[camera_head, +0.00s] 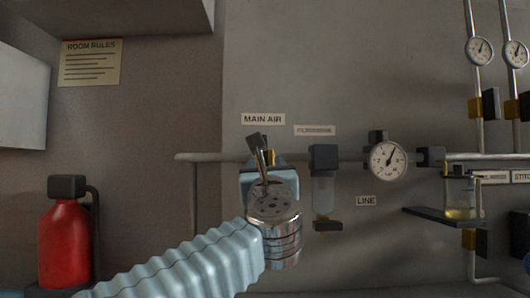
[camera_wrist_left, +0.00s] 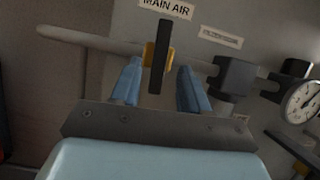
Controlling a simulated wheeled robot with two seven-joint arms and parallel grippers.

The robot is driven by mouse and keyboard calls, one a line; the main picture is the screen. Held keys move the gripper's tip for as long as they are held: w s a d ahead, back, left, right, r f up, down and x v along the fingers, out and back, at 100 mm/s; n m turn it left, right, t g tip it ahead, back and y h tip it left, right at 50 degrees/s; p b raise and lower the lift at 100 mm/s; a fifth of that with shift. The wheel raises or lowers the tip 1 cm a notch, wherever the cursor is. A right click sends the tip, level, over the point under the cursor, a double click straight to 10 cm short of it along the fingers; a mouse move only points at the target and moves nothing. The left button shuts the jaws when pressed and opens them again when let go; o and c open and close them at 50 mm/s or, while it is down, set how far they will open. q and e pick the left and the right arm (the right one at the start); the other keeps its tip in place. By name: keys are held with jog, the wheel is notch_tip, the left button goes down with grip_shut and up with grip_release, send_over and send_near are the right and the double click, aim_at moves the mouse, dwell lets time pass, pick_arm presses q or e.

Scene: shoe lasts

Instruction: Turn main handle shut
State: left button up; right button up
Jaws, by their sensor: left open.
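The main handle (camera_wrist_left: 161,58) is a dark bar in front of a yellow valve body (camera_wrist_left: 150,56), under the MAIN AIR label. In the left wrist view it stands nearly upright, crossing the grey pipe. My left gripper (camera_wrist_left: 160,90) is open, with one blue finger on each side of the handle and a visible gap on both sides. In the head view my left arm and wrist (camera_head: 274,215) cover much of the valve; only a little yellow (camera_head: 270,157) shows, and the fingertips are hard to make out. My right gripper is not in view.
The pipe (camera_head: 205,157) runs along the wall. Right of the valve are a filter bowl (camera_head: 323,190), a round gauge (camera_head: 388,160) and a small shelf (camera_head: 440,217) with a beaker (camera_head: 461,202). A red extinguisher (camera_head: 65,240) stands at the left.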

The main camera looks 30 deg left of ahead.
aim_at(265, 161)
pick_arm(q)
jog(key=shift+p+x, duration=0.35)
jog(key=shift+x, duration=1.15)
grip_shut()
